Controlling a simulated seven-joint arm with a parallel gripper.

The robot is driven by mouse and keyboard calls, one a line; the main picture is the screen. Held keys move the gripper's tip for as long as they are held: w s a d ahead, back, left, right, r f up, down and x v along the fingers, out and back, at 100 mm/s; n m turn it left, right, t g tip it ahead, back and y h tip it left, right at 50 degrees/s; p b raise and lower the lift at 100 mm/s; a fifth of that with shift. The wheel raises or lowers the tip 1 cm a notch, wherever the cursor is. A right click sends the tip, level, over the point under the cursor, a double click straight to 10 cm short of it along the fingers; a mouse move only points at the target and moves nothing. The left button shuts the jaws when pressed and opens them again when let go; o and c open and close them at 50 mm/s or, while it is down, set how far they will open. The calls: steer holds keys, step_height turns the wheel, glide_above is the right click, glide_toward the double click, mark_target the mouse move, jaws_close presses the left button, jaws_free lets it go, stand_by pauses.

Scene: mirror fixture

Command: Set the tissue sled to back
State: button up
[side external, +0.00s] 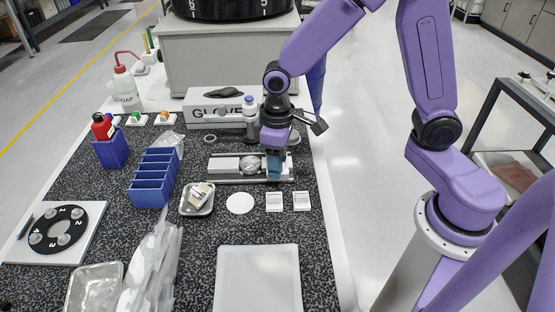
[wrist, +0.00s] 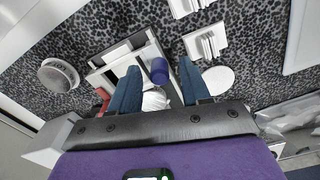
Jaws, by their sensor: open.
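The mirror fixture (side external: 222,181) is a grey, framed rail on the speckled bench; its frame also shows in the wrist view (wrist: 108,76). It carries a pale block (side external: 224,164) at the left and a crumpled white tissue (side external: 250,165) near the middle. The tissue shows partly in the wrist view (wrist: 155,99), behind a blue-violet round knob (wrist: 160,70). I cannot tell for sure which part is the sled. My gripper (side external: 273,173) is low over the fixture's right part. In the wrist view its blue fingers are apart, with the knob between them (wrist: 159,67); contact is unclear.
A gloves box (side external: 215,119) and a white-bodied bottle (side external: 250,118) stand behind the fixture. In front lie a metal dish (side external: 197,211), a white disc (side external: 240,203) and two small slotted holders (side external: 274,202), (side external: 301,201). A blue divided bin (side external: 153,190) is at left.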

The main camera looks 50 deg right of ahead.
steer(key=shift+f, duration=0.2)
jaws_close()
steer(key=w+a, duration=0.9)
steer(key=shift+w+a+r, duration=0.1)
steer(key=shift+w+a, duration=0.2)
steer(key=shift+a, duration=0.05)
jaws_free()
steer(key=shift+d, duration=0.1)
step_height(320, 180, up, 17)
steer(key=shift+r, duration=0.15)
